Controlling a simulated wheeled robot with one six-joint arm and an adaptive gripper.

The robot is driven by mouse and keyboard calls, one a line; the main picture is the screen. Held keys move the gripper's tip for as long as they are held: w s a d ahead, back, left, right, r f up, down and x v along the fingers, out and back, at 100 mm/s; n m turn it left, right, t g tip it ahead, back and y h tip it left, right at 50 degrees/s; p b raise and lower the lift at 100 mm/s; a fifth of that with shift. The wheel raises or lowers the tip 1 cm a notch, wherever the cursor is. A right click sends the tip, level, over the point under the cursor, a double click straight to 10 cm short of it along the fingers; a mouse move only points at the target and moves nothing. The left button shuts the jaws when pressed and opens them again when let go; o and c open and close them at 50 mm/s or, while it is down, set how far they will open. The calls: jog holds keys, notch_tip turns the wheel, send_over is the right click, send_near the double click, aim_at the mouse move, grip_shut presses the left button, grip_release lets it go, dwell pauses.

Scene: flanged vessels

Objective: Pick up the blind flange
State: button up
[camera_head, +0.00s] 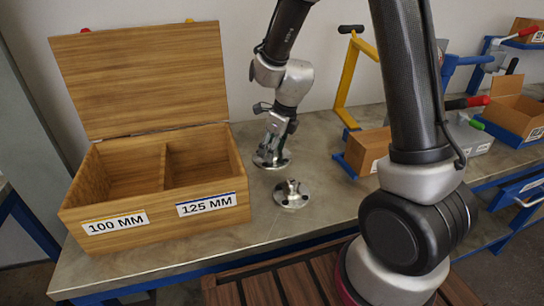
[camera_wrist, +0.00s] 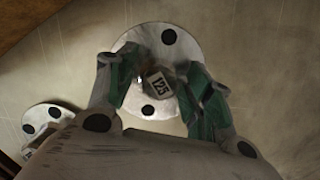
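A round metal flange (camera_head: 266,163) with a raised neck is under my gripper (camera_head: 275,147), beside the wooden box.
An open wooden box (camera_head: 150,232) with two compartments, labelled "100 MM" and "125 MM", stands at left with its lid raised. Cardboard boxes (camera_head: 365,150), blue trays and a yellow stand (camera_head: 357,75) are at right. Bare bench (camera_head: 325,215) lies around the front flange.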

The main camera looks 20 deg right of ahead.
grip_shut()
